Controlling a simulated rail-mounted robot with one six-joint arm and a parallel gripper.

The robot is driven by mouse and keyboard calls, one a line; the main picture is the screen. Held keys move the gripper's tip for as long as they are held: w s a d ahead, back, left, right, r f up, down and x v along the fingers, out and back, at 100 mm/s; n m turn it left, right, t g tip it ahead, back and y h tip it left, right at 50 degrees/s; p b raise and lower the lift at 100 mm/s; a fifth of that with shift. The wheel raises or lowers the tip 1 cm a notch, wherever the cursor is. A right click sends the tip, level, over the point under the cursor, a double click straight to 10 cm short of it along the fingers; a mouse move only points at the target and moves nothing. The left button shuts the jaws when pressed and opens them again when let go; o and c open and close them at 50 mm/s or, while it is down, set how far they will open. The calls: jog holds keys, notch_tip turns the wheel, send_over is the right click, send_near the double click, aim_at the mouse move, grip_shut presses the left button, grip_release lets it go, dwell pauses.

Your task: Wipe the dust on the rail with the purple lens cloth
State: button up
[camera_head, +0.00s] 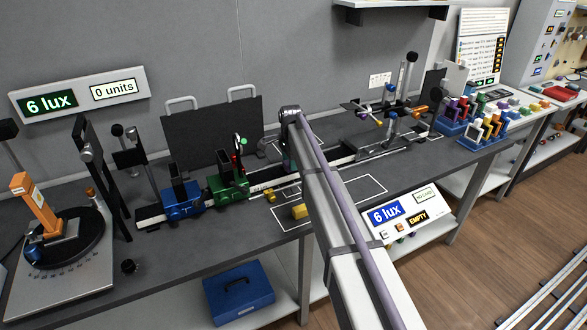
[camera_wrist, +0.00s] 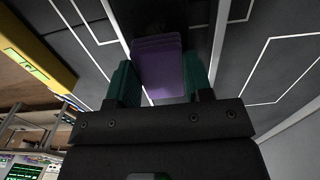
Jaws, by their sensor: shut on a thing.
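The purple lens cloth (camera_wrist: 160,62) is a folded pad held between the two green fingers of my gripper (camera_wrist: 160,75) in the wrist view. My gripper is shut on it. The long rail (camera_head: 347,159) runs along the bench in the head view, passing behind my arm. In the wrist view the rail (camera_wrist: 226,22) lies beyond the cloth, and the cloth overlaps it in the picture; whether they touch I cannot tell. Dust cannot be made out clearly. In the head view my arm hides the cloth and most of my gripper.
A blue carriage (camera_head: 183,203) and a green carriage (camera_head: 228,187) stand on the rail left of my arm. Posts and holders (camera_head: 391,117) stand at the right. A dark panel (camera_head: 212,137) stands behind.

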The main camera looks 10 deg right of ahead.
jog(key=w, duration=0.2)
jog(key=shift+w+a, duration=0.3)
jog(key=shift+a, duration=0.05)
jog(key=shift+s, duration=0.15)
jog(key=s, duration=0.2)
jog(key=s+d, duration=0.1)
jog(key=s, duration=0.1)
jog(key=shift+s+d+r, duration=0.1)
jog(key=shift+s, duration=0.05)
jog(key=shift+r+p, duration=0.9)
jog(key=shift+p, duration=0.1)
jog(key=shift+f, duration=0.15)
jog(key=shift+f, duration=0.1)
jog(key=shift+s+d+f+b, duration=0.1)
jog(key=shift+s+f+b, duration=0.1)
jog(key=shift+f+b, duration=0.3)
jog(key=shift+r, duration=0.3)
